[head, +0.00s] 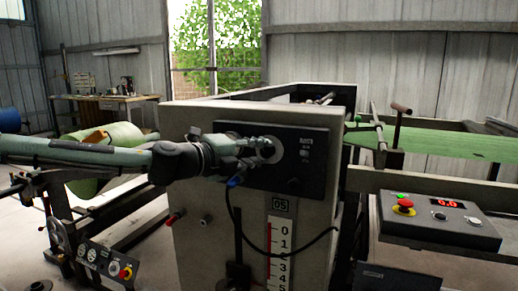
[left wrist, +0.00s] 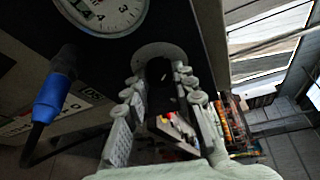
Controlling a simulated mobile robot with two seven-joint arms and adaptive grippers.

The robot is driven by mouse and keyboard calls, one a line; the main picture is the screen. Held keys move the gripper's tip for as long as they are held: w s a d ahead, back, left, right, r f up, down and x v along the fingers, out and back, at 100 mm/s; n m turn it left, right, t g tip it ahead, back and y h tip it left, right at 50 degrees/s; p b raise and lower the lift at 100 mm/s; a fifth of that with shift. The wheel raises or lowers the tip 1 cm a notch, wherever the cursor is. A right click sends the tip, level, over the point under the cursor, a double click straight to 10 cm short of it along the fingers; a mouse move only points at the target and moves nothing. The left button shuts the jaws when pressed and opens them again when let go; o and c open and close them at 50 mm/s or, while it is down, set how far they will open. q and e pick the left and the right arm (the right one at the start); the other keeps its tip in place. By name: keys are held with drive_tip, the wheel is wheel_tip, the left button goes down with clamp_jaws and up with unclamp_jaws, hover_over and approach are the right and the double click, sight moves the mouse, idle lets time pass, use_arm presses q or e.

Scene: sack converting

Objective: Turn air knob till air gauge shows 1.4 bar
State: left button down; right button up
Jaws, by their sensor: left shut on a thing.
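My left gripper (head: 262,150) reaches in from the left to the black control panel (head: 314,178) on the grey cabinet. In the left wrist view its ribbed fingers (left wrist: 160,105) are shut around the dark air knob (left wrist: 160,74), which stands out from a round grey plate (left wrist: 150,50). The air gauge (left wrist: 108,14) is cut off at the top of the left wrist view. I cannot make out the gauge in the head view. My right gripper is out of view.
A blue connector (head: 236,181) with a black cable hangs below my left gripper. A red-marked scale (head: 280,250) is on the cabinet front. A control box (head: 440,222) with a red button and red display stands at the right. A workbench (head: 110,100) is at the back left.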

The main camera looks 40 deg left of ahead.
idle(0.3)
use_arm(q)
drive_tip(key=c, duration=1.2)
unclamp_jaws()
drive_tip(key=shift+s, duration=0.1)
drive_tip(key=shift+s+r, duration=0.25)
drive_tip(key=shift+s, duration=0.35)
drive_tip(key=s, duration=0.3)
drive_tip(key=s+a, duration=0.1)
drive_tip(key=s, duration=0.3)
drive_tip(key=s+r, duration=0.1)
drive_tip(key=s, duration=0.2)
drive_tip(key=shift+s+a+r, duration=0.1)
drive_tip(key=shift+s+a, duration=0.1)
drive_tip(key=shift+a, duration=0.15)
